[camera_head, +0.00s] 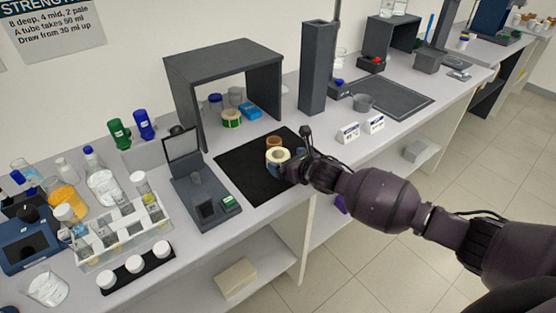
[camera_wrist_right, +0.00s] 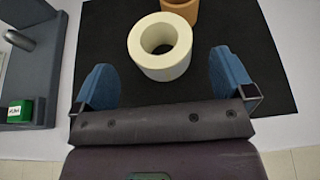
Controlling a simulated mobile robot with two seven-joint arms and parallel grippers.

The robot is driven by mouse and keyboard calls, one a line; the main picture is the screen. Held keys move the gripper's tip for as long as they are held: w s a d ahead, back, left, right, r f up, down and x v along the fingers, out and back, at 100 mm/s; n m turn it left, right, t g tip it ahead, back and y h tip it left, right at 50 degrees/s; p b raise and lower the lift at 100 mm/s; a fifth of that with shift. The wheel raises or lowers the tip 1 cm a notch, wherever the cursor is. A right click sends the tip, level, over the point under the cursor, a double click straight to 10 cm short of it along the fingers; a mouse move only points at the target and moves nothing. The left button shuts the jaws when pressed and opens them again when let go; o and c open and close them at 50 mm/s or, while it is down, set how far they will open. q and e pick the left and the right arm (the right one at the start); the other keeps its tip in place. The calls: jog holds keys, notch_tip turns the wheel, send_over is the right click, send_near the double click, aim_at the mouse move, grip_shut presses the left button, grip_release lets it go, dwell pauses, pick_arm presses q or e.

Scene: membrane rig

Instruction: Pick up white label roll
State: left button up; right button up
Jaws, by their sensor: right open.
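The white label roll (camera_head: 278,156) lies on the black mat (camera_head: 238,178) in the head view. It shows as a cream-white ring with a hole in the right wrist view (camera_wrist_right: 177,66). My right gripper (camera_head: 284,174) is at the mat, on the near side of the roll. In the wrist view my right gripper (camera_wrist_right: 163,84) is open, its two blue fingers apart. The roll is ahead of the fingers and roughly centred between them, not held. A tan roll (camera_wrist_right: 181,8) sits just behind it, also visible in the head view (camera_head: 273,142). My left gripper is not in view.
A grey device with an upright panel (camera_head: 183,145) stands left of the mat. A dark shelf (camera_head: 223,62) with a green-banded roll (camera_head: 231,118) under it is behind. A dark column (camera_head: 317,68) and small labelled signs (camera_head: 348,132) are right. The mat's left part is bare.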

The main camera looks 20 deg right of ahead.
aim_at(283, 159)
jog(key=shift+x, duration=2.6)
jog(key=shift+d, duration=0.1)
jog(key=c, duration=0.9)
